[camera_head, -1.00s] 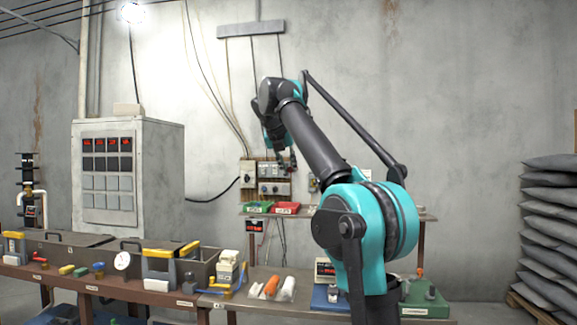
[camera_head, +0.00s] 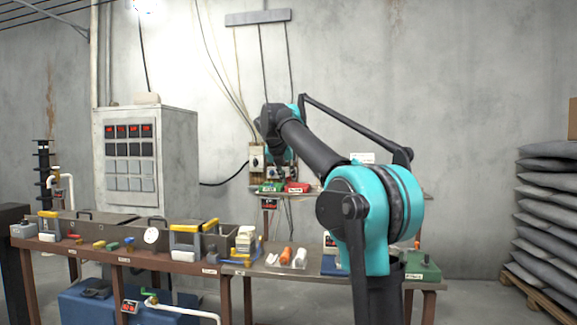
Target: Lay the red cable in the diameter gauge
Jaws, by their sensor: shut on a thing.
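My gripper (camera_head: 284,172) hangs from the teal wrist at the far end of my arm, in front of the back shelf and its control boxes. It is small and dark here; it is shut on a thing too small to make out. I cannot pick out a red cable with certainty. A red tray (camera_head: 297,188) and a green tray (camera_head: 270,188) lie on the back shelf just below my gripper. No diameter gauge can be told for sure. A device on a blue base (camera_head: 331,265) on the front bench is partly hidden by my arm.
The front bench carries an orange roll (camera_head: 286,255) between white ones, a yellow-topped grey stand (camera_head: 185,240), a round white dial (camera_head: 151,236) and a green box (camera_head: 422,268). A grey cabinet (camera_head: 178,150) stands behind at left. Stacked grey sacks (camera_head: 548,220) stand at right.

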